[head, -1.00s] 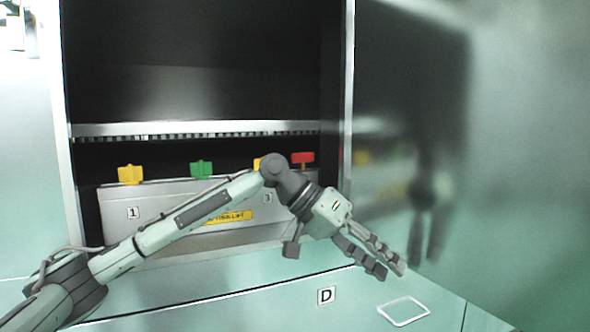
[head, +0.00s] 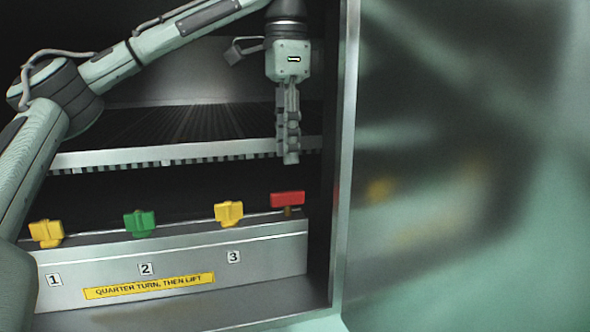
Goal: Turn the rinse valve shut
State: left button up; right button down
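A red bar handle (head: 287,199) sits on a short brown stem at the right end of the grey panel's top. It has no number or name that I can see, so its being the rinse valve is not confirmed by a label. The bar lies roughly sideways in the picture. My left gripper (head: 284,118) hangs above it with its long fingers pointing down, apart from the handle. My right gripper is not in view.
A sign (head: 150,286) reads "QUARTER TURN, THEN LIFT". A metal shelf edge (head: 200,152) runs behind; the cabinet's frame (head: 343,170) stands close right.

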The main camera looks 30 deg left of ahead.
aim_at(288, 191)
pick_arm(q)
jog(key=shift+s+d+f, duration=0.1)
jog(key=shift+f, duration=3.7)
grip_shut()
